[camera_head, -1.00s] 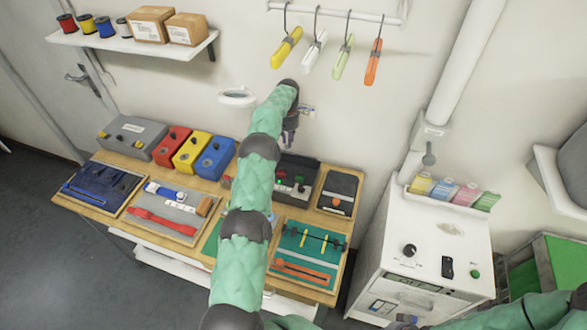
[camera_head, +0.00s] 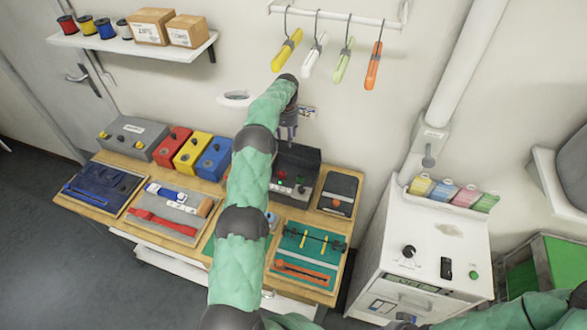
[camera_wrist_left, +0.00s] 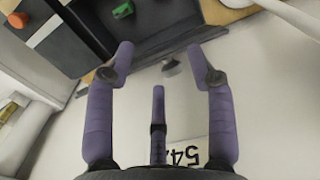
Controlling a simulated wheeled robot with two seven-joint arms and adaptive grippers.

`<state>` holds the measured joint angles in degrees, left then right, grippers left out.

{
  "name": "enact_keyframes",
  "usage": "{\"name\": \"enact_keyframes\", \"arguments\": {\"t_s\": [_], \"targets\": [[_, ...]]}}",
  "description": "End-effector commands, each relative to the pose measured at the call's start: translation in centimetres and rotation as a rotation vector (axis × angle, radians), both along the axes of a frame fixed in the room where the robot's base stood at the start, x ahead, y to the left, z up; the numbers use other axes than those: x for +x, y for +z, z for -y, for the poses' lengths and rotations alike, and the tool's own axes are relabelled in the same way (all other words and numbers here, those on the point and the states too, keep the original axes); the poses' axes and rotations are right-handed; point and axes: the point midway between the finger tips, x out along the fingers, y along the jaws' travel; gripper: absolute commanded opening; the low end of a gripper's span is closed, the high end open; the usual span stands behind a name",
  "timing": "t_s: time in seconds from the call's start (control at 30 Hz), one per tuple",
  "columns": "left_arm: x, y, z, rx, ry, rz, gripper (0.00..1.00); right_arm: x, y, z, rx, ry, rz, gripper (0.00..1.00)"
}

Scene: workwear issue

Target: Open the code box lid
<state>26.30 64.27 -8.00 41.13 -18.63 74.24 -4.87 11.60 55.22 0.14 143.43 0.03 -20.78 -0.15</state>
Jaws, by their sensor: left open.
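A black box with small red and green buttons (camera_head: 297,168), apparently the code box, stands at the back of the wooden table by the wall. My arm hides its left part. My left gripper (camera_head: 287,131) points down just behind and above the box's back edge. In the left wrist view, its purple fingers (camera_wrist_left: 163,65) are spread, with nothing between them. I cannot tell whether a finger touches the box. My right gripper is out of view.
A numbered label (camera_head: 307,111) is on the wall behind the gripper. Red, yellow and blue boxes (camera_head: 192,152) stand left of my arm, a dark case (camera_head: 338,191) to the right. Tool trays line the table front. Hanging handles (camera_head: 314,54) are above.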

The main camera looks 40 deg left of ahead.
Motion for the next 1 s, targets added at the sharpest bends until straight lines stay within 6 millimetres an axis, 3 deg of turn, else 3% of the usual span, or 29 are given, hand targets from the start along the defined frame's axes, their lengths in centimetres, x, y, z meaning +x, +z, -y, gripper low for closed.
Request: {"name": "enact_keyframes", "arguments": {"t_s": [0.5,1.0], "targets": [[-1.1,5.2,0.3,0.0,-0.001,0.0,0.55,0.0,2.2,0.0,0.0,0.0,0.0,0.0],[-1.2,5.5,0.4,0.0,-0.001,0.0,0.55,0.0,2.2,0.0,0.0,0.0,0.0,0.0]]}}
